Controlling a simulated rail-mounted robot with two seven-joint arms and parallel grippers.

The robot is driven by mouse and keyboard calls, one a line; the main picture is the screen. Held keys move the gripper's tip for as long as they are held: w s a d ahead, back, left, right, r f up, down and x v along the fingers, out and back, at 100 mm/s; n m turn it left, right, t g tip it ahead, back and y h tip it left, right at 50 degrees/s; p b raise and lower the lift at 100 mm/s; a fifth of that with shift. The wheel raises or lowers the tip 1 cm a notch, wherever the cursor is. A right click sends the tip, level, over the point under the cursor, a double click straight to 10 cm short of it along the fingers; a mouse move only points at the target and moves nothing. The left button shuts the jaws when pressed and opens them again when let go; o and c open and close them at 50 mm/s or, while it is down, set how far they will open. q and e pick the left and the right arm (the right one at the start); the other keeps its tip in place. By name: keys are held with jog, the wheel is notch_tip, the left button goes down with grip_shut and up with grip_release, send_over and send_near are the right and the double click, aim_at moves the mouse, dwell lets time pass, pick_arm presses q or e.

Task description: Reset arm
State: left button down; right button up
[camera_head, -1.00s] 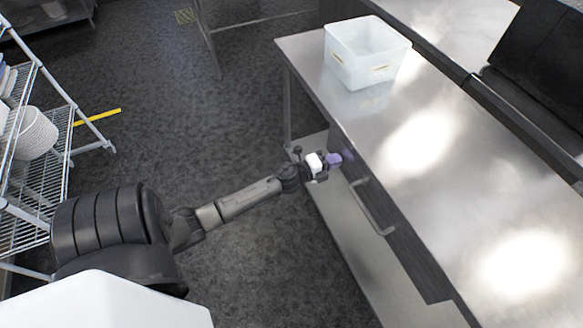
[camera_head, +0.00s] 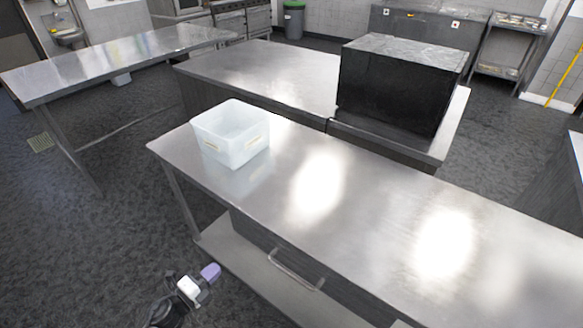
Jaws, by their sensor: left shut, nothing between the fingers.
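My left gripper (camera_head: 208,275) shows at the bottom of the head view, with a white body and purple fingertips. It is shut and empty. It is in front of the steel table (camera_head: 370,235), below the height of its top and left of the drawer handle (camera_head: 296,270). It appears apart from the table. Most of my left arm is cut off by the bottom edge of the picture. My right gripper is out of view.
A translucent white bin (camera_head: 232,135) stands on the table's far left part. A black box-shaped unit (camera_head: 395,85) stands behind on another steel counter (camera_head: 265,72). A further steel table (camera_head: 130,62) is at the upper left. Dark floor at the left is clear.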

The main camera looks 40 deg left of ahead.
pick_arm(q)
jog(key=s+a+f+n+g+y, duration=0.2)
jog(key=a+n+g+y, duration=0.3)
jog(key=a+n+y, duration=0.4)
jog(key=s+d+r+n+g+h+p, duration=0.1)
jog(key=s+d+n+g+h, duration=0.2)
jog(key=d, duration=0.7)
jog(key=s+d+r+n+g+h+p, duration=0.1)
jog(key=s+d+r+n+g+h, duration=0.15)
jog(key=s+d, duration=0.6)
jog(key=s+d+r+n+g+h+p, duration=0.15)
jog(key=d+g+h, duration=0.25)
jog(key=d, duration=0.9)
notch_tip(320, 180, up, 37)
jog(key=p, duration=3.7)
jog(key=shift+s+a+f+y, duration=0.2)
jog(key=shift+a+y, duration=0.15)
jog(key=shift+a, duration=0.05)
